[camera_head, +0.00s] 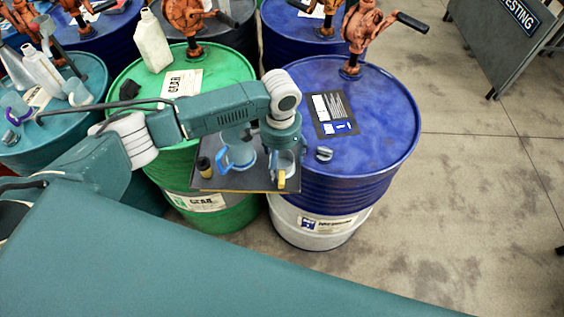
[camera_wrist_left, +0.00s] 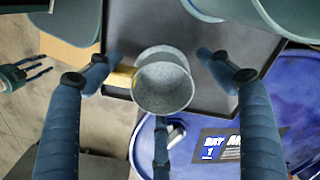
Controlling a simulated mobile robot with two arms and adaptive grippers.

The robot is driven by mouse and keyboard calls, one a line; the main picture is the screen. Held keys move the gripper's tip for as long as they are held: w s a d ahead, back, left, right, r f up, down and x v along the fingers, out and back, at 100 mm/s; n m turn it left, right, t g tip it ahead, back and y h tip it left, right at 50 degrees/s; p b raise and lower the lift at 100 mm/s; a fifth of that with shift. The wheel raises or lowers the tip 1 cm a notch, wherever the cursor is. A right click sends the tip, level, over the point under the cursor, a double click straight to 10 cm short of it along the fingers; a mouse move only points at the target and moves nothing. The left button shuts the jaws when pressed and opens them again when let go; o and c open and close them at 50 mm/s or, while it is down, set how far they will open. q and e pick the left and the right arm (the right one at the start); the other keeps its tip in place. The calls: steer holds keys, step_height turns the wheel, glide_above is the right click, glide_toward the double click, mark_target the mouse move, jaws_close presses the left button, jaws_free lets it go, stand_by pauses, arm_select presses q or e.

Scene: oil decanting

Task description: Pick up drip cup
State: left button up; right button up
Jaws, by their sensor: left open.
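The drip cup is a small grey metal cup with a yellow handle; it stands on a dark tray (camera_head: 232,184). In the left wrist view the cup (camera_wrist_left: 165,88) sits between my left gripper's fingers, its handle pointing left. In the head view the cup (camera_head: 284,164) is partly hidden under my left gripper (camera_head: 285,150). My left gripper (camera_wrist_left: 157,62) is open, with fingers on both sides of the cup and a visible gap to each side. A dark-fingered hand, probably my right gripper (camera_wrist_left: 28,73), shows small at the left edge of the wrist view.
A blue-handled jug (camera_head: 237,152) and a small dark bottle (camera_head: 204,166) stand left of the cup on the tray. A blue drum (camera_head: 380,130) is close on the right, a green drum (camera_head: 225,72) behind. Open floor (camera_head: 470,200) lies to the right.

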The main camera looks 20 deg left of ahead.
mark_target(281, 159)
arm_select(q)
steer(key=shift+c, duration=1)
steer(key=c, duration=1.1)
steer(key=shift+r, duration=0.45)
step_height(281, 159, up, 18)
steer(key=b, duration=0.4)
steer(key=s+a+f+n+b, duration=0.1)
steer(key=s+f+n+b, duration=0.2)
steer(key=s, duration=0.3)
steer(key=s+a+f+n+b, duration=0.2)
steer(key=s+f+b, duration=0.2)
steer(key=s, duration=0.3)
steer(key=shift+s+a+f+n, duration=0.3)
steer(key=shift+f+n, duration=0.1)
steer(key=shift+f, duration=0.1)
arm_select(e)
step_height(281, 159, down, 12)
steer(key=s, duration=0.1)
steer(key=shift+r, duration=0.15)
